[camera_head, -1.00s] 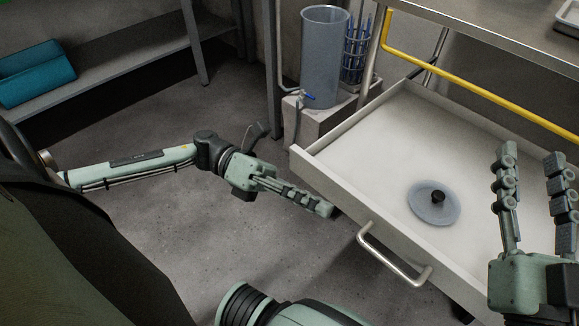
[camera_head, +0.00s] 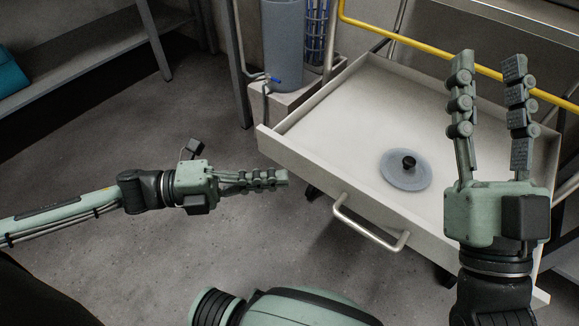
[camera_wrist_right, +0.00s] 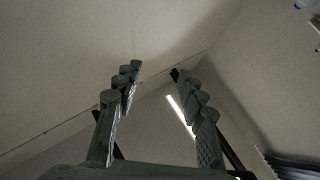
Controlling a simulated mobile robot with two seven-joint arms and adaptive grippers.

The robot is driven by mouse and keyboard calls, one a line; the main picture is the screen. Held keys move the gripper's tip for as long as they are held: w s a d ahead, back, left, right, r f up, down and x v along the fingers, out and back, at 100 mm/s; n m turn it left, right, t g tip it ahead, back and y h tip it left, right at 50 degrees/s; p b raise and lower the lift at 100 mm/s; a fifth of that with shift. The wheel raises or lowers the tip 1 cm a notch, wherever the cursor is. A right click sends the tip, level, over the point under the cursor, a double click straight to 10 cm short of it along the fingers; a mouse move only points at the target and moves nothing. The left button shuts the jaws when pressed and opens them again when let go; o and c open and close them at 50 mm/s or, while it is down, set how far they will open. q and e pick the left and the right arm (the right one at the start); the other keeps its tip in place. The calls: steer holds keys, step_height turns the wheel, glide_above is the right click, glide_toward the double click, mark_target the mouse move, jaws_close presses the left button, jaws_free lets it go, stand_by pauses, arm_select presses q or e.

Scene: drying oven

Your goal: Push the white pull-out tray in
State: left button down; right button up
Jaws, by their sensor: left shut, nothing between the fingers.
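The white pull-out tray (camera_head: 330,150) stands pulled out in the middle right of the head view, with a metal bar handle (camera_head: 368,232) on its front. My left gripper (camera_head: 284,178) is shut and empty, pointing right, in front of the tray's left front corner; I cannot tell whether it touches. My right gripper (camera_head: 488,62) is open and empty, pointing up, and covers part of the tray's right side. In the right wrist view its open fingers (camera_wrist_right: 155,70) face walls and ceiling, with nothing between them.
A grey disc with a black knob (camera_head: 405,172) lies in the tray. A yellow rail (camera_head: 430,54) runs behind the tray under the bench top. A blue-grey cylinder (camera_head: 290,45) stands on a block at the tray's back left. The floor at left is clear.

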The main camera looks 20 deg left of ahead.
mark_target(313, 163)
arm_select(q)
steer(key=shift+w+d+b, duration=0.1)
steer(key=shift+w+d, duration=0.2)
steer(key=shift+w, duration=0.35)
steer(key=shift+w+d+b, duration=0.15)
steer(key=shift+w+d, duration=0.2)
steer(key=shift+w, duration=0.35)
steer(key=shift+w+d+b, duration=0.1)
steer(key=shift+w+d, duration=0.2)
steer(key=shift+w, duration=0.35)
arm_select(e)
steer(key=shift+s+d+r+t, duration=0.4)
steer(key=shift+s+r+t, duration=0.25)
steer(key=shift+r+t, duration=0.15)
